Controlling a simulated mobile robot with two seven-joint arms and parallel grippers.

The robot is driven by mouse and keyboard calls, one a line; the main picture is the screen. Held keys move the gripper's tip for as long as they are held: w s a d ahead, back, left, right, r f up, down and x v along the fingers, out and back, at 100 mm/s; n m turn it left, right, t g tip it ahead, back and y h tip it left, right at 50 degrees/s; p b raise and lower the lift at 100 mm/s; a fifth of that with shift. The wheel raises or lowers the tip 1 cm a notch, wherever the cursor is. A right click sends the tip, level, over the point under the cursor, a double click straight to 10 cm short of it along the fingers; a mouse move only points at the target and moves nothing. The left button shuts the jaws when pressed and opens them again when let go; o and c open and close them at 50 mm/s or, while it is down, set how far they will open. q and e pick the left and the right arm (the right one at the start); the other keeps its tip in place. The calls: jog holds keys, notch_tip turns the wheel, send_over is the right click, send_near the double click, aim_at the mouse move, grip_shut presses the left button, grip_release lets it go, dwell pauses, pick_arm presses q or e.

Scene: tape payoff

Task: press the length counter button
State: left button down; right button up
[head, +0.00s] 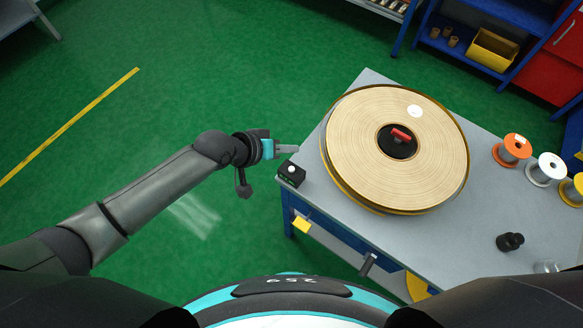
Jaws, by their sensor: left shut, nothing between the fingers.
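The length counter is a small black box (290,174) at the left corner of the grey table, in the head view. A pale round button (292,169) shows on its top. My left gripper (296,149) is shut and empty. In the picture its fingertips lie just above the box, near the table's left edge; they look apart from the button, but I cannot tell their height over it. My right gripper is not in view.
A large tape reel (350,150) with a black hub and red handle (401,135) fills much of the table (440,229). Orange (515,146) and white (549,166) spools and a black knob-like part (510,242) stand at right. Green floor lies open at left.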

pick_arm(q)
jog(key=b, duration=0.6)
send_over(289, 174)
notch_tip(289, 174, down, 7)
jog(key=shift+w+r, duration=0.1)
jog(key=shift+f+b, duration=0.35)
jog(key=shift+f, duration=0.15)
jog(key=shift+f, duration=0.1)
dwell(1.1)
jog(key=shift+f, duration=0.3)
jog(key=shift+f+b, duration=0.5)
dwell(0.7)
jog(key=shift+r, duration=0.1)
jog(key=shift+r+p, duration=0.8)
jog(key=shift+p, duration=0.2)
